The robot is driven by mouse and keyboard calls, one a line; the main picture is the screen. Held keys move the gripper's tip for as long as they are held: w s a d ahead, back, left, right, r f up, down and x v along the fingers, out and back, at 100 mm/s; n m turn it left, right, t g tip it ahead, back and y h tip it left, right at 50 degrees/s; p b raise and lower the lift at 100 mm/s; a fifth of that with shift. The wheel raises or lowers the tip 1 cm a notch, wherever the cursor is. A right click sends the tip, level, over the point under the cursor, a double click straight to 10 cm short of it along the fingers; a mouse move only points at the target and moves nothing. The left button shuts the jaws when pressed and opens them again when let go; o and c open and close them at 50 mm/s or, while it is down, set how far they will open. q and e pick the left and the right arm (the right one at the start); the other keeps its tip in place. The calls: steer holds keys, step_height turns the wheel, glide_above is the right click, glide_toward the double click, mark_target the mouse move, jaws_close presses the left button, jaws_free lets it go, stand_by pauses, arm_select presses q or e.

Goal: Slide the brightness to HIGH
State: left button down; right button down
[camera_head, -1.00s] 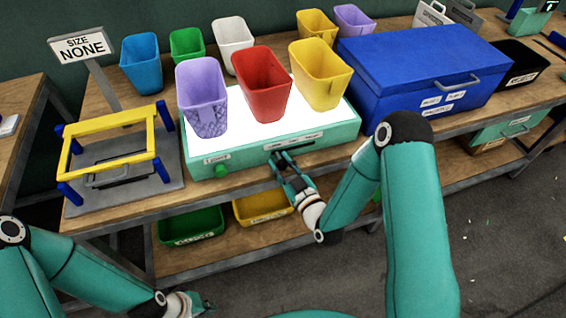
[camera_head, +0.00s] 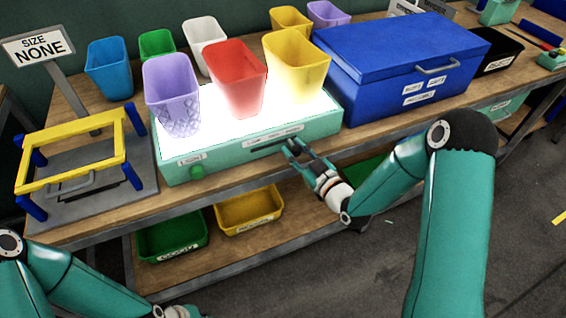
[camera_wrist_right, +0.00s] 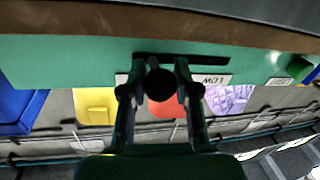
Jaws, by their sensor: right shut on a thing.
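The teal light box (camera_head: 225,152) stands on the workbench with a glowing white top. A dark slider slot (camera_head: 268,148) runs along its front, with small labels above it; a green knob (camera_head: 197,172) is at the front left. My right gripper (camera_head: 293,149) is at the right part of the slot. In the right wrist view its fingers are shut on a round black slider knob (camera_wrist_right: 160,84). An upside-down LOW label (camera_wrist_right: 211,79) shows right of the fingers there. Of my left arm only links show at the bottom left; its fingers are cut off.
Purple (camera_head: 172,92), red (camera_head: 237,75) and yellow (camera_head: 297,65) bins stand on the lit top. A blue chest (camera_head: 375,95) is right of the light box, a yellow-blue frame (camera_head: 70,175) left. Green (camera_head: 172,238) and yellow (camera_head: 248,212) trays sit below.

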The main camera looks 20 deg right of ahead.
steer(key=shift+d, duration=0.55)
arm_select(q)
steer(key=shift+f, duration=0.4)
arm_select(e)
steer(key=shift+d+r, duration=0.1)
steer(key=c, duration=0.8)
jaws_free()
steer(key=shift+d, duration=0.1)
steer(key=v, duration=0.7)
steer(key=shift+s, duration=0.2)
